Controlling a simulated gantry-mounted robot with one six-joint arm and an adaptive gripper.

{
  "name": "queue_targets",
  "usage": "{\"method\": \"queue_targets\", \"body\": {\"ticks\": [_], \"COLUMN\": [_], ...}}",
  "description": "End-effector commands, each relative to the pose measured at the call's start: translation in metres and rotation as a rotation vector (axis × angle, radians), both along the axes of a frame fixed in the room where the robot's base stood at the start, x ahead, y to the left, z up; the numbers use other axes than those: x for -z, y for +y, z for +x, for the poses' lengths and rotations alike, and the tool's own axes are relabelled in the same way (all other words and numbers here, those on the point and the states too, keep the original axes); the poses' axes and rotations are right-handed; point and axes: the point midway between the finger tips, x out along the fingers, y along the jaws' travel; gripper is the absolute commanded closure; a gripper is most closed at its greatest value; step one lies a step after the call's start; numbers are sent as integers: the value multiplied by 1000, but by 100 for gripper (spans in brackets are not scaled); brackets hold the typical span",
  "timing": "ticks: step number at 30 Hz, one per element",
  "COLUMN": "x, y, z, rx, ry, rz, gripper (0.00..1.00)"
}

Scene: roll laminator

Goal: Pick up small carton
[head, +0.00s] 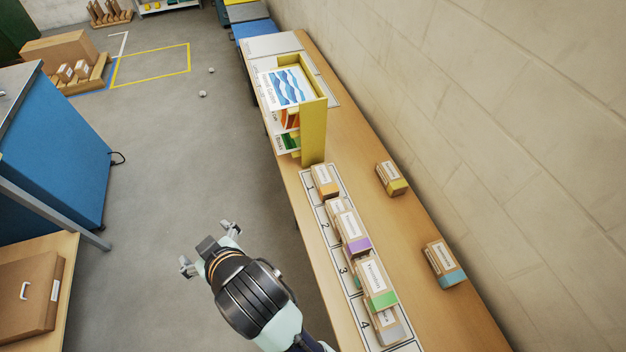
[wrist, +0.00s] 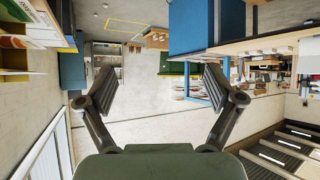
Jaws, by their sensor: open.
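Several small brown cartons stand on the wooden bench; the frames do not single one out. On the numbered strip (head: 314,208) are an orange-banded carton (head: 323,181), a purple-banded carton (head: 352,230), a green-banded carton (head: 376,283) and a grey-banded carton (head: 387,325). A yellow-banded carton (head: 391,178) and a blue-banded carton (head: 444,263) stand apart near the wall. My gripper (head: 208,246) is open and empty over the floor, left of the bench. Its spread fingers also show in the wrist view (wrist: 158,82), with no carton between them.
A yellow rack (head: 314,130) with printed sheets stands on the bench beyond the strip. A blue cabinet (head: 60,150) and a large cardboard box (head: 30,292) are at the left. The wall (head: 480,130) bounds the bench's right side. The floor between is open.

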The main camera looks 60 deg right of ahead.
Motion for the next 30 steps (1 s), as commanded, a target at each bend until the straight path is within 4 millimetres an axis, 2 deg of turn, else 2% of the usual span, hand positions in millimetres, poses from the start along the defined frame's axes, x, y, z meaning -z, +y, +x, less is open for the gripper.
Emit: {"method": "queue_targets", "body": {"ticks": [1, 6, 8, 11, 14, 15, 16, 18, 19, 21, 23, 28, 30], "x": [15, 50, 62, 86, 117, 130, 140, 157, 162, 168, 172, 173, 179], "y": [-20, -84, -111, -162, -232, -266, -291, -339, -354, -377, -387, -393, -394], "z": [7, 22, 24, 24, 12, 1, -9, -34, -44, -61, -71, -76, -74], "rx": [29, 121, 157, 225, 317, 360, 392, 457, 476, 509, 525, 533, 532], "ry": [25, 112, 145, 205, 284, 322, 351, 408, 427, 456, 471, 481, 482], "rz": [3, 22, 31, 54, 96, 119, 140, 187, 203, 231, 246, 256, 257], "gripper": [8, 8, 8, 8, 8, 8, 8, 8, 8, 8, 8, 8, 8]}}
